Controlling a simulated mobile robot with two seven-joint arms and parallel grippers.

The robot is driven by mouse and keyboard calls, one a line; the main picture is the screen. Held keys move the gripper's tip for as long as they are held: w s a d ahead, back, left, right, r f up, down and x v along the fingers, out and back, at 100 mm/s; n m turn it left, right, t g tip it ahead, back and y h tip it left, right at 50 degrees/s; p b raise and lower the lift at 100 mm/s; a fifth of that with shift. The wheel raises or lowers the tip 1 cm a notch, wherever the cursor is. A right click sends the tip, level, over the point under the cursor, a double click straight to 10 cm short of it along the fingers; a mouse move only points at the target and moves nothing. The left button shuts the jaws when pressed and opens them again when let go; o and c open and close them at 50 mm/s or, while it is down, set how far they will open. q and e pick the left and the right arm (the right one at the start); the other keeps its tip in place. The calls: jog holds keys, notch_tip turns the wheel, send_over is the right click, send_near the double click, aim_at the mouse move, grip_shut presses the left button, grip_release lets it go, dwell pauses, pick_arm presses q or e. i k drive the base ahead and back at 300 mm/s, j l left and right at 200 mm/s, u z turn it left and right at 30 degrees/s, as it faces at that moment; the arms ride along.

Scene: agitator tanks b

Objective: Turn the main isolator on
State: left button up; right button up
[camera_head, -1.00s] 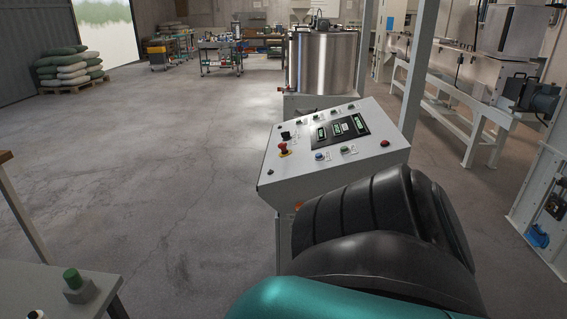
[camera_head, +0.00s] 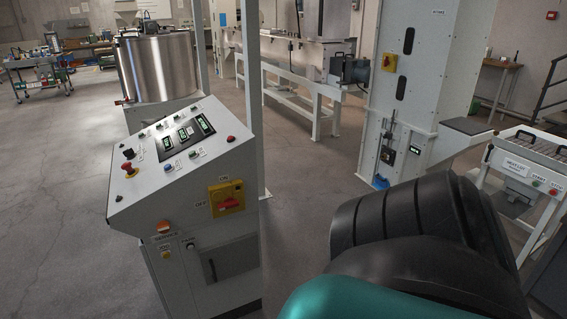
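A second red and yellow switch (camera_head: 389,62) sits on the tall pale cabinet at the right. I cannot read which one is labelled main. Neither of my grippers is in view; only a black and teal part of my arm shows at the bottom right.
The console's sloped top carries a red emergency button (camera_head: 130,170), displays and small buttons. A steel tank (camera_head: 158,68) stands behind it. A post (camera_head: 250,100) rises beside the console. Floor between console and cabinet is clear.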

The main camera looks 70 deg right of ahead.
aim_at(228, 202)
jog(key=z, duration=1.5)
jog(key=i+u, duration=0.65)
jog(key=i, duration=0.1)
